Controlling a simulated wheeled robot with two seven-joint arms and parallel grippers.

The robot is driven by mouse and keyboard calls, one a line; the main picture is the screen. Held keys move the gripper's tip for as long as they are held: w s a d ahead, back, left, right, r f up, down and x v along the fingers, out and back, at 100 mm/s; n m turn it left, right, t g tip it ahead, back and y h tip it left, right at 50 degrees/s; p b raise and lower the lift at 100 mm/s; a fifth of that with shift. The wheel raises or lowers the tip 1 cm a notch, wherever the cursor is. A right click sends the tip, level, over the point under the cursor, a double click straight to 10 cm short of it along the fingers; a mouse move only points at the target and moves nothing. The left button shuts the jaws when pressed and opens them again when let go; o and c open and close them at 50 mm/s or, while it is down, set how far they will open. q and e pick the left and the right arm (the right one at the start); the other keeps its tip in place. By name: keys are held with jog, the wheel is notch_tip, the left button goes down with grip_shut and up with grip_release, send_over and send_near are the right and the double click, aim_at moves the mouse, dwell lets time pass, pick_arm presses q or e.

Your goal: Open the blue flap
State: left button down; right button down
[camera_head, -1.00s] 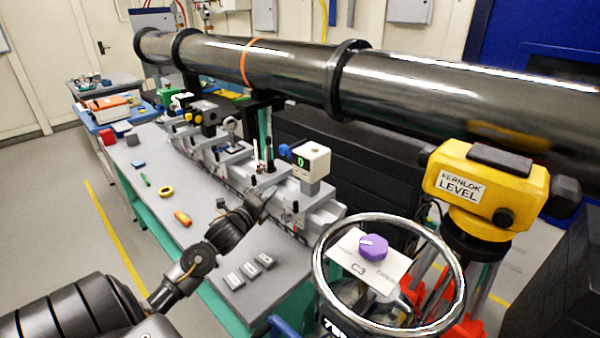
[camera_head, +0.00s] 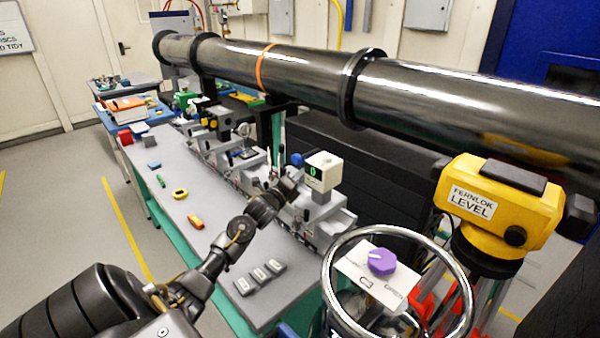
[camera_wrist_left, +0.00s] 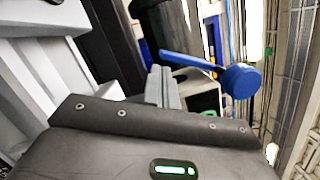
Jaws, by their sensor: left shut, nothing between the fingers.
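A blue piece with a flat bar and a round end (camera_wrist_left: 241,80) shows in the left wrist view, just beyond and to the right of my fingertips. It shows small in the head view as a blue knob (camera_head: 297,159) beside a white box with a green digit (camera_head: 323,172). I cannot tell whether it is the flap or its handle, nor how far it stands open. My left gripper (camera_head: 289,183) is shut and empty, just below the blue piece in the head view. Its closed fingers (camera_wrist_left: 163,87) appear apart from the bar. My right gripper is out of view.
The grey bench (camera_head: 215,262) carries grey rail equipment and small loose items. A long dark pipe (camera_head: 300,75) runs behind. A yellow level (camera_head: 500,205) and a metal ring with a purple knob (camera_head: 381,261) stand at right.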

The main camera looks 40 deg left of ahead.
pick_arm(q)
jog(key=shift+w, duration=0.3)
jog(key=shift+a+m+b, duration=0.3)
jog(key=shift+m+b, duration=0.1)
jog(key=shift+b, duration=0.25)
